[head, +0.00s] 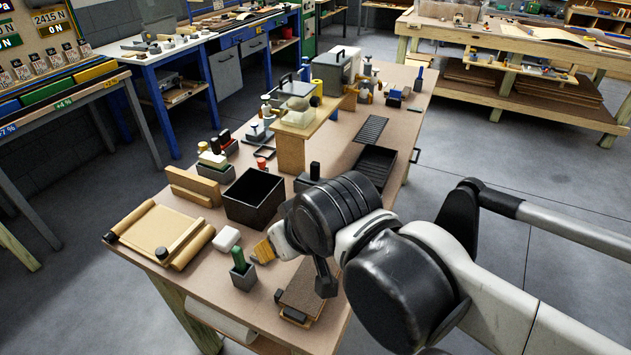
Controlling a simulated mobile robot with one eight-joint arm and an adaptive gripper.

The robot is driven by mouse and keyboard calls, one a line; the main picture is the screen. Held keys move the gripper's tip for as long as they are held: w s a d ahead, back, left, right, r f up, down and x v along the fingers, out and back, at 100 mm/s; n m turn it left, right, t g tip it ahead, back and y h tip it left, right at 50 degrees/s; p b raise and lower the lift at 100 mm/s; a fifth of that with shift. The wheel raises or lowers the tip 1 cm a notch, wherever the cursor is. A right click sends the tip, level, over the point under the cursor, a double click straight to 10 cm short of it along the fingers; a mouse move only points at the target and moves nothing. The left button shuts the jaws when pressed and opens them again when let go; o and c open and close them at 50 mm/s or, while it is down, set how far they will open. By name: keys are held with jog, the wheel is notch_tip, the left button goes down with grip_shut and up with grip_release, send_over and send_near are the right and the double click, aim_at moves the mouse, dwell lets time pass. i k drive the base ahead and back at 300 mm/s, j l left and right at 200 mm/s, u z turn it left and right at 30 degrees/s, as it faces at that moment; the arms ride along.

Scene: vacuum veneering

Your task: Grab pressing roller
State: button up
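I cannot pick out the pressing roller with certainty. A tool with a green handle (238,259) stands upright in a small grey holder (244,278) near the front of the workbench; its lower end is hidden. A dark cylinder (161,253) lies on the tan sheet with rolled edges (158,230) at the left. My arm reaches in from the right, and my gripper (326,278) is over the front part of the bench. A yellow-orange piece (263,250) shows just left of the arm's end. Whether it is held is unclear, and the fingers are mostly hidden.
A black open bin (254,197) stands behind the green-handled tool, with wooden blocks (193,186) to its left. A white block (227,239) and a brown board (303,292) lie close by. Clamps and boxes crowd the far end of the workbench (190,290).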

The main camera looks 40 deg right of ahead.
aim_at(314, 179)
jog(key=j+z, duration=0.25)
jog(key=z, duration=0.2)
jog(key=j+z, duration=0.25)
jog(key=z, duration=0.2)
